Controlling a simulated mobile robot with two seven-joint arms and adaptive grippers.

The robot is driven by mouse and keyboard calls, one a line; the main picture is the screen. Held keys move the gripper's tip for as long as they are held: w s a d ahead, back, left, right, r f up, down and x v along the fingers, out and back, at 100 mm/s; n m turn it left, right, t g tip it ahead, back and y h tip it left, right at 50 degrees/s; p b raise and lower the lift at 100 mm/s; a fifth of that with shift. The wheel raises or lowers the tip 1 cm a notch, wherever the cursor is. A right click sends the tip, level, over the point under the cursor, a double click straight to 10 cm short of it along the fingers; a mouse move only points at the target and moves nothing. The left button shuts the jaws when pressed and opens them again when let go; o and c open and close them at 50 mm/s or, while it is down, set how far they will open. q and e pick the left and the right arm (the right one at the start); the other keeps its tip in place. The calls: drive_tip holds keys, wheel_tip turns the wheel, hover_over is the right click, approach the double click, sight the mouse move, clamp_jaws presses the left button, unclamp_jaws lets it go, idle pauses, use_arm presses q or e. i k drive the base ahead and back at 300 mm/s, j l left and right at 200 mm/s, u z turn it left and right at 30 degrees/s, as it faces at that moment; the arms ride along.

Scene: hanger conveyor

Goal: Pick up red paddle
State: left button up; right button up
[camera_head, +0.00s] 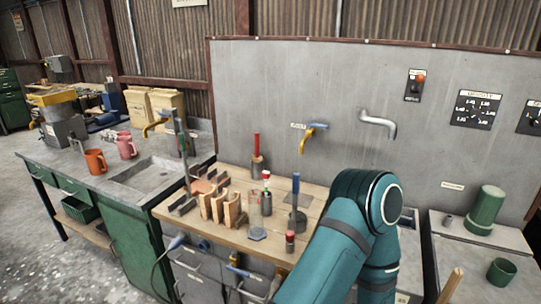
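An upright red stick-like piece (256,145) stands in a dark round holder (258,164) at the back of the wooden worktop, against the grey panel. It looks like the red paddle, but its shape is too small to be sure. A blue-grey paddle-like piece (295,190) stands upright in another dark holder to its right. A short red-topped piece (290,237) is at the front edge, beside my teal arm. Neither of my grippers shows; only a bent teal arm link is in view at the lower right.
The wooden worktop (240,238) also carries a clear cylinder (254,212), a red-and-white-topped bottle (266,180) and wooden slotted pieces (218,207). Orange (95,161) and pink (126,146) mugs stand left.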

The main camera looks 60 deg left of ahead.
sight(256, 158)
drive_tip(key=k+j+z, duration=0.2)
drive_tip(key=j, duration=0.25)
drive_tip(key=k+j+z, duration=0.2)
drive_tip(key=k+j, duration=0.35)
drive_tip(key=j, duration=0.15)
drive_tip(key=k+j+z, duration=0.15)
drive_tip(key=k+j, duration=0.15)
drive_tip(key=j, duration=0.15)
